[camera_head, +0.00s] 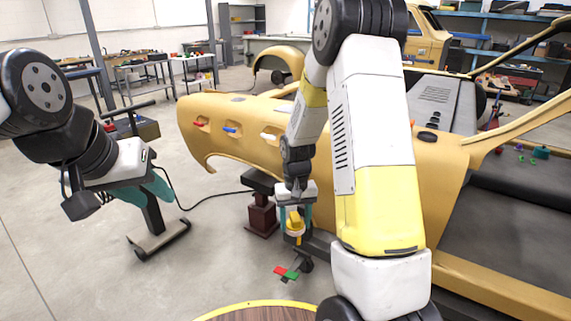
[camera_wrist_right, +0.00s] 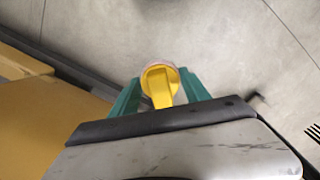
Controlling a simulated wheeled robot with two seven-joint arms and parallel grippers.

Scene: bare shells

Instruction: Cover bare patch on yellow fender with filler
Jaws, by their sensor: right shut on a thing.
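The yellow fender (camera_head: 232,150) is the long body panel across the middle of the head view. It has recesses holding small red, blue and white pieces; I cannot make out which spot is the bare patch. My right gripper (camera_head: 295,222) is shut on a yellow round tool with a raised grip (camera_head: 295,228), held in front of the fender and below its middle. The tool also shows between the teal fingers in the right wrist view (camera_wrist_right: 160,85). My left gripper (camera_head: 150,192) hangs at the left, apart from the fender; its finger gap is unclear.
A round wooden top with a yellow rim (camera_head: 260,310) is at the bottom edge. Red and green pieces (camera_head: 287,272) lie below the right gripper. A dark red stand (camera_head: 262,215) is beside the fender. A black stand (camera_head: 155,225) is on the left. Open floor lies between.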

